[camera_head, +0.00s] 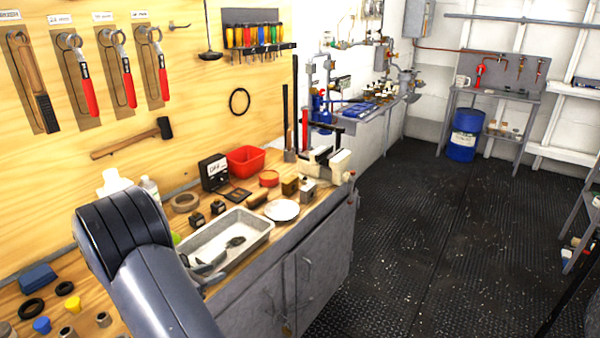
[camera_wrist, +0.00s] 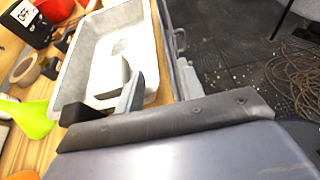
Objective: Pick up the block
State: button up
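Small block-like things stand on the wooden workbench (camera_head: 262,222). A brass-coloured block (camera_head: 290,186) and a grey metal block (camera_head: 308,189) stand side by side near the vise. Two small black blocks (camera_head: 207,214) sit left of the tray. I cannot tell which is the block meant.
A pale metal tray (camera_head: 262,221) with a dark item lies on the bench. A white plate (camera_head: 282,210), a red bin (camera_head: 246,160), a meter (camera_head: 214,171) and a vise (camera_head: 338,163) stand around it. A bright green item (camera_wrist: 30,117) is left of my gripper.

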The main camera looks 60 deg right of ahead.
aim_at(290, 185)
jog(key=i+l, duration=0.1)
jog(key=l, duration=1)
jog(key=i+l, duration=0.15)
jog(key=l, duration=1)
jog(key=i, duration=0.05)
